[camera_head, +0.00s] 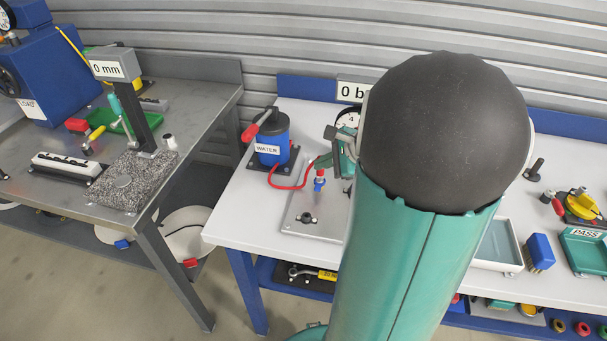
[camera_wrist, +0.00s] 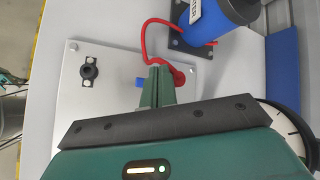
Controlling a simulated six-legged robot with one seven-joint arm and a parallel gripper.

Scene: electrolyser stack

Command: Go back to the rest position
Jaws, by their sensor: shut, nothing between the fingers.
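My gripper (camera_wrist: 158,70) is seen from behind in the wrist view, with its green fingers together and nothing between them. The fingertips overlap the view of a red and blue fitting (camera_wrist: 180,77) on a light grey plate (camera_wrist: 110,115); I cannot tell whether they touch it. In the head view my green arm with its black joint cap fills the centre right. Part of my gripper shows left of the cap, but its fingertips are not clear there. The fitting (camera_head: 319,179) and part of the plate (camera_head: 297,222) show to its left.
A blue WATER pump (camera_head: 272,140) with a red hose stands left on the white table (camera_head: 240,215). A round gauge (camera_head: 347,118) is partly hidden behind my arm. A green PASS tray (camera_head: 588,252) and a blue brush (camera_head: 540,252) lie at right. A grey bench (camera_head: 190,110) stands at left.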

